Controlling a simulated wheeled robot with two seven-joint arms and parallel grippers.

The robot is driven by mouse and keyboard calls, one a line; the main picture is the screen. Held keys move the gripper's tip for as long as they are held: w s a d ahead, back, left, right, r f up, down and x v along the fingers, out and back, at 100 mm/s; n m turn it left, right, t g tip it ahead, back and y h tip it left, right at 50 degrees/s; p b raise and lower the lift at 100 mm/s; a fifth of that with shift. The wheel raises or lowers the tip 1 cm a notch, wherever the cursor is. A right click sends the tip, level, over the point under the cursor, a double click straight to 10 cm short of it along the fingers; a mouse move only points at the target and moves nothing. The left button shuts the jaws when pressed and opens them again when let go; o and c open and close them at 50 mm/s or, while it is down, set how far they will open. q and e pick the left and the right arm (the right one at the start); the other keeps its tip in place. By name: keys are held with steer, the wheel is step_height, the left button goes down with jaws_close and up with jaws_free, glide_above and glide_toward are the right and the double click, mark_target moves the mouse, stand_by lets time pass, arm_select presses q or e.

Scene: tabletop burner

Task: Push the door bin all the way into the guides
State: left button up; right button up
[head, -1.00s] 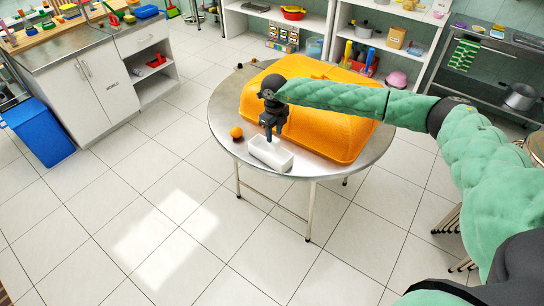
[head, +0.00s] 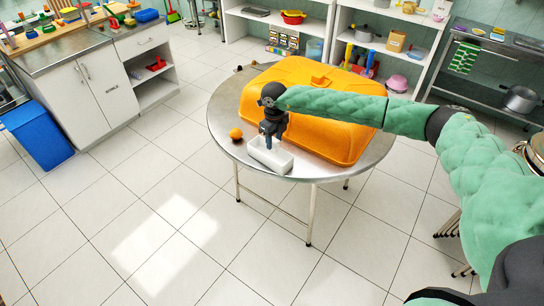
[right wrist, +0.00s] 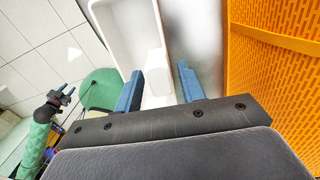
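The door bin appears to be the white, open rectangular tray (head: 277,160) at the near edge of the round table. In the right wrist view the white bin (right wrist: 124,28) is at the top. My right gripper (head: 268,145) points down at its far side. In the right wrist view my right gripper's blue fingers (right wrist: 160,88) are apart, on either side of the bin's long wall, with nothing visibly clamped. My left gripper (right wrist: 66,93) shows small in that view, away from the bin, its fingers apart. I cannot make out the guides.
A large orange shell (head: 330,115) fills most of the round metal table (head: 225,105), close behind the bin. Its perforated wall (right wrist: 280,70) shows in the right wrist view. An orange ball (head: 236,134) lies left of the bin. The floor in front is clear.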

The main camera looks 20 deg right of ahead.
jaws_close()
steer(key=shift+r, duration=0.15)
steer(key=shift+r+p, duration=0.6)
steer(key=shift+r, duration=1.8)
